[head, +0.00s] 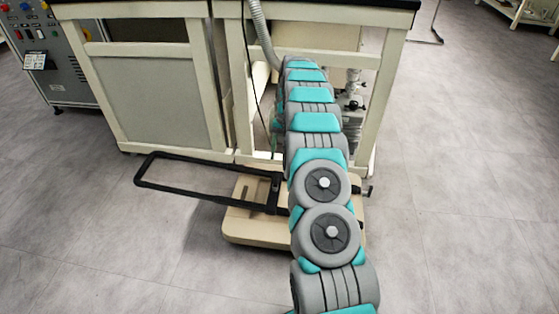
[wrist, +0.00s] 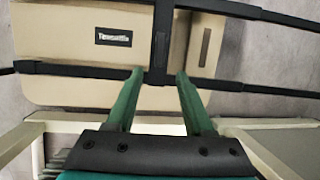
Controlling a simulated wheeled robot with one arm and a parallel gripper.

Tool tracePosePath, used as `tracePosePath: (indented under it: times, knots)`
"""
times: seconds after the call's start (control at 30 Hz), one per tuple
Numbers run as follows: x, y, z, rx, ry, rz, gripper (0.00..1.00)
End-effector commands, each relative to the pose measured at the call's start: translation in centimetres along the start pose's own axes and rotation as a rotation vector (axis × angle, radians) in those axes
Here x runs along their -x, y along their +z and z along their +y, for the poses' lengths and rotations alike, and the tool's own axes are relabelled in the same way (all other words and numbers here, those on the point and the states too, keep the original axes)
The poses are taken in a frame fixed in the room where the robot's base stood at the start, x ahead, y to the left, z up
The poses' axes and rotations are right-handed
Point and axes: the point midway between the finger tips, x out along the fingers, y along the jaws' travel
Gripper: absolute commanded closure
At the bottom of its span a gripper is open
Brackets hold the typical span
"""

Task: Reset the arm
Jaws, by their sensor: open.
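The fingertips point toward a black bar of a frame that lies over a beige base unit (wrist: 60,60). I cannot tell whether they touch the bar.
The beige base unit (head: 255,230) with a black looped handle (head: 195,158) stands on the floor before a cream-framed bench (head: 215,80). A grey hose (head: 262,35) hangs at the bench. A control cabinet (head: 60,60) stands at left. Grey floor is clear at right.

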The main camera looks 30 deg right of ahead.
Motion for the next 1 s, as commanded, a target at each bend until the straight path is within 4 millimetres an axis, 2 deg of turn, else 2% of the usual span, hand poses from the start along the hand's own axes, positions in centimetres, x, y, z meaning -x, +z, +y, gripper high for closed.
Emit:
tracePosePath:
  times: [0.4, 0.57, 0.77, 1.0]
  knots:
    - [0.0, 0.0, 0.0, 0.000, 0.000, 0.001, 0.47]
    - [1.3, 1.1, -0.8, 0.017, 0.000, 0.004, 0.47]
    - [5.3, 5.8, -3.0, 0.076, 0.007, 0.011, 0.47]
    - [9.7, 13.0, -5.1, 0.159, 0.026, 0.016, 0.47]
